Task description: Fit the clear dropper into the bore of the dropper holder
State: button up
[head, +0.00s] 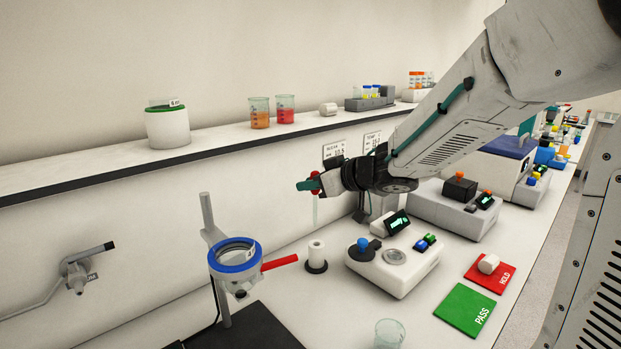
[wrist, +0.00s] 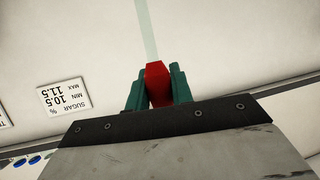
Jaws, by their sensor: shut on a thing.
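The clear dropper has a red bulb and a pale see-through stem (head: 316,212). My gripper (head: 309,184) is shut on the red bulb, and the stem hangs down roughly upright. In the wrist view the teal fingers of my gripper (wrist: 156,82) clasp the red bulb, and the dropper's stem (wrist: 147,30) runs away toward the top edge. The dropper holder (head: 316,256) is a white cylinder on a dark round base on the bench. The stem's lower end appears above the holder, apart from it. The holder is not visible in the wrist view.
A ring stand with a blue-rimmed ring (head: 235,255) and red handle (head: 280,262) stands left of the holder. A white instrument with a blue knob (head: 363,245) sits close on its right. A glass beaker (head: 389,334) stands in front. The wall shelf (head: 230,146) runs behind.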

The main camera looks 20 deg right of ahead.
aim_at(314, 199)
notch_tip(314, 199, down, 4)
jog(key=shift+s+r, duration=0.15)
dwell(0.3)
jog(key=shift+s+d, duration=0.15)
jog(key=shift+f, duration=3.45)
dwell(0.7)
jog(key=o, duration=0.8)
jog(key=shift+r, duration=0.1)
